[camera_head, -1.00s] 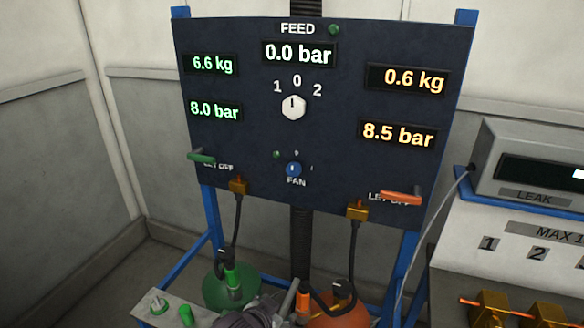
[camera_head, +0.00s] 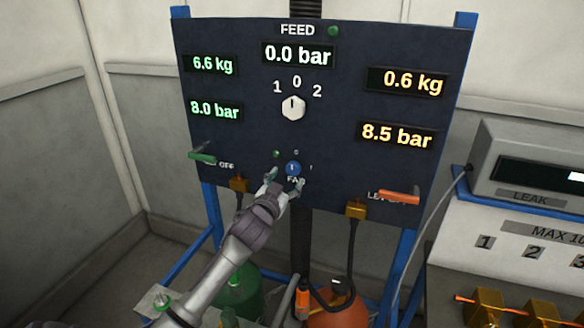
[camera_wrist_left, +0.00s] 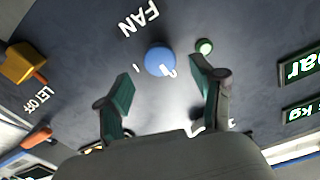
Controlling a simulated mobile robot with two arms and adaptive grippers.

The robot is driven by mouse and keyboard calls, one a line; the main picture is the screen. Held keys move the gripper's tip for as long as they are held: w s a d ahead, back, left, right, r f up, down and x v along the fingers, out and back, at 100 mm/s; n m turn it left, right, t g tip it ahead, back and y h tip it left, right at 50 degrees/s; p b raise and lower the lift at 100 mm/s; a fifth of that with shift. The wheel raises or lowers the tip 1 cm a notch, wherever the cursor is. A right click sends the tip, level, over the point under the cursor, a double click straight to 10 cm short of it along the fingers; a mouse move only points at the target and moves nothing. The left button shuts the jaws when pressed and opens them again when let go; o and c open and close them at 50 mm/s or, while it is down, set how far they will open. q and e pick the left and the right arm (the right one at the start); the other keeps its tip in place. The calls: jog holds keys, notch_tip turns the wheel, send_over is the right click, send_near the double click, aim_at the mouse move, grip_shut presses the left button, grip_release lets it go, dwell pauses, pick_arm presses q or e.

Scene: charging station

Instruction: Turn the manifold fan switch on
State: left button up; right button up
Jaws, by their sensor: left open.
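The blue fan switch (camera_head: 293,168) is a small round knob low in the middle of the dark panel, above the FAN label. In the left wrist view the knob (camera_wrist_left: 160,61) shows a white mark, with a small pale green lamp (camera_wrist_left: 204,46) beside it. My left gripper (camera_head: 284,180) is open in front of the panel, just below the knob. In the left wrist view its two teal fingertips (camera_wrist_left: 166,88) stand apart on either side of the knob's line, with nothing between them. I cannot tell the exact gap to the knob. My right gripper is not in view.
The panel (camera_head: 240,135) also carries a white feed knob (camera_head: 293,108), a green lever (camera_head: 202,157) and an orange lever (camera_head: 399,197). Brass fittings with hoses hang from its lower edge. A green tank and an orange tank (camera_head: 338,319) stand below. A leak unit (camera_head: 528,165) is at the right.

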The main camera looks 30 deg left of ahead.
aim_at(292, 171)
pick_arm(q)
jog(key=shift+p+x, duration=0.4)
jog(key=shift+x, duration=2)
jog(key=shift+d, duration=0.1)
jog(key=c, duration=1.1)
